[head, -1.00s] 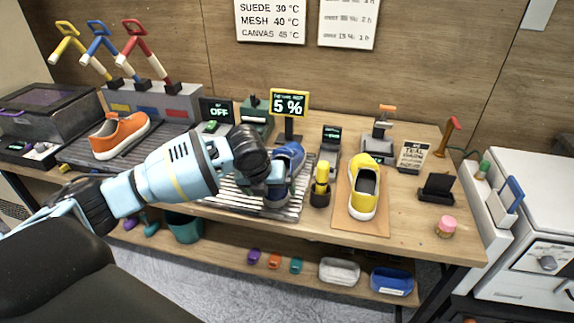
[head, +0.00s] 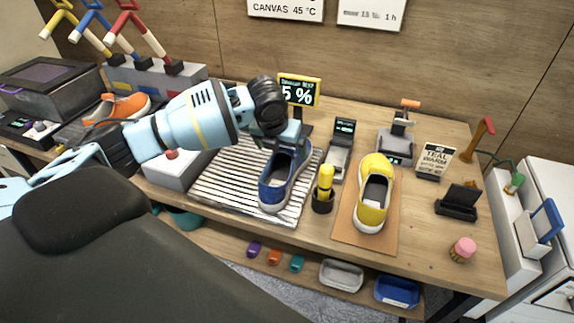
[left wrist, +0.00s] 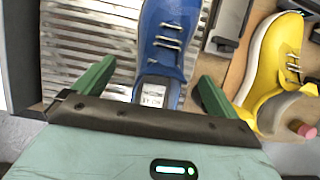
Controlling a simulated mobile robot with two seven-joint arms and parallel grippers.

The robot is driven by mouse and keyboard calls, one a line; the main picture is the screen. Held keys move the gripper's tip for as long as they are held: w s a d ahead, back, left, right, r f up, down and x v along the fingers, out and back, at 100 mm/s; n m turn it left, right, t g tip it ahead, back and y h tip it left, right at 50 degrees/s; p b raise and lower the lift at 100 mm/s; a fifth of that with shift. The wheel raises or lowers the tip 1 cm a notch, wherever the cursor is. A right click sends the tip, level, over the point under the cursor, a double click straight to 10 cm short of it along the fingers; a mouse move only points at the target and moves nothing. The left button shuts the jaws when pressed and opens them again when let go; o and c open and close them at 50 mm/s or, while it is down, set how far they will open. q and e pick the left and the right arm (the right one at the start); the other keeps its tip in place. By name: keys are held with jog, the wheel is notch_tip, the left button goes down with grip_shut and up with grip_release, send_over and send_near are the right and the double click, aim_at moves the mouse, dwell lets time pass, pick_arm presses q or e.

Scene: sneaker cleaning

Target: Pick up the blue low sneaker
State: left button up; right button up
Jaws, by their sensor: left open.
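In the left wrist view, the gripper (left wrist: 157,72) is open, with green fingers on either side of the blue sneaker (left wrist: 168,38). Gaps show between the fingers and the shoe, so it is not clamped. My right gripper is not in view.
A yellow sneaker (head: 374,190) stands on a brown mat (head: 348,226) to the right. A yellow-topped bottle (head: 324,190) stands close to the blue sneaker. An orange sneaker (head: 118,107) is at the left.

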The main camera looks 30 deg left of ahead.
aim_at(286, 159)
pick_arm(q)
jog(key=shift+w+f, duration=0.25)
jog(key=shift+f, duration=0.1)
jog(key=x, duration=0.5)
jog(key=shift+d, duration=0.1)
jog(key=shift+c, duration=0.5)
jog(key=shift+w, duration=0.1)
jog(key=c, duration=1.2)
